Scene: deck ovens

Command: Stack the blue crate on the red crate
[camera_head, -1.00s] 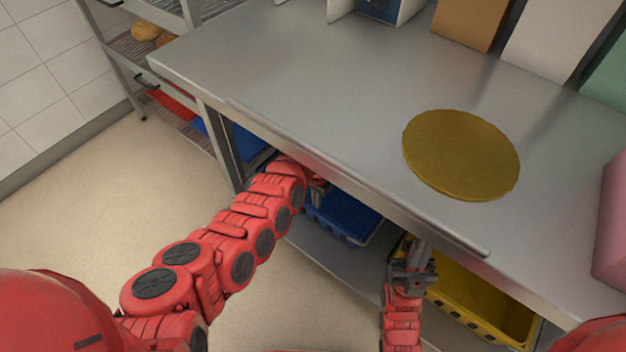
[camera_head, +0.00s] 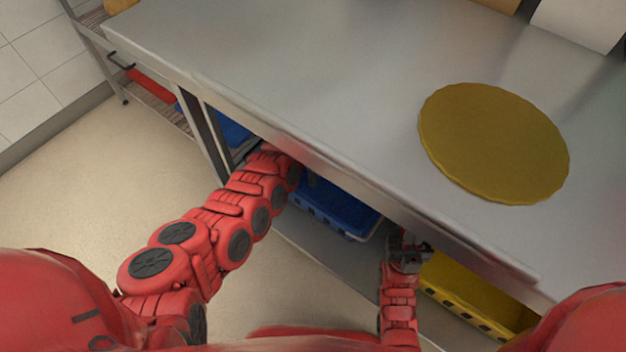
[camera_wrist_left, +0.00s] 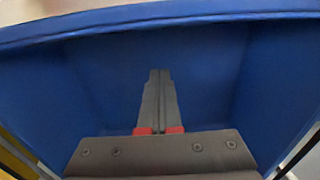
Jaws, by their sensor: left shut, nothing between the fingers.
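A blue crate (camera_head: 338,208) sits on the shelf under the steel table, partly hidden by the tabletop. More blue (camera_head: 233,131) shows under the table further left. A red item (camera_head: 153,86), perhaps the red crate, is low in the rack at the far left; most of it is hidden. My left arm reaches under the table edge, and its gripper is hidden in the head view. In the left wrist view my left gripper (camera_wrist_left: 158,100) is shut and empty, with blue crate walls (camera_wrist_left: 90,85) around its fingers. My right gripper (camera_head: 408,248) is at the table edge, between the blue and yellow crates.
A yellow crate (camera_head: 470,298) is under the table at right. The steel tabletop (camera_head: 300,90) overhangs the shelf and holds a round golden board (camera_head: 495,142). The floor (camera_head: 90,190) at left is clear.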

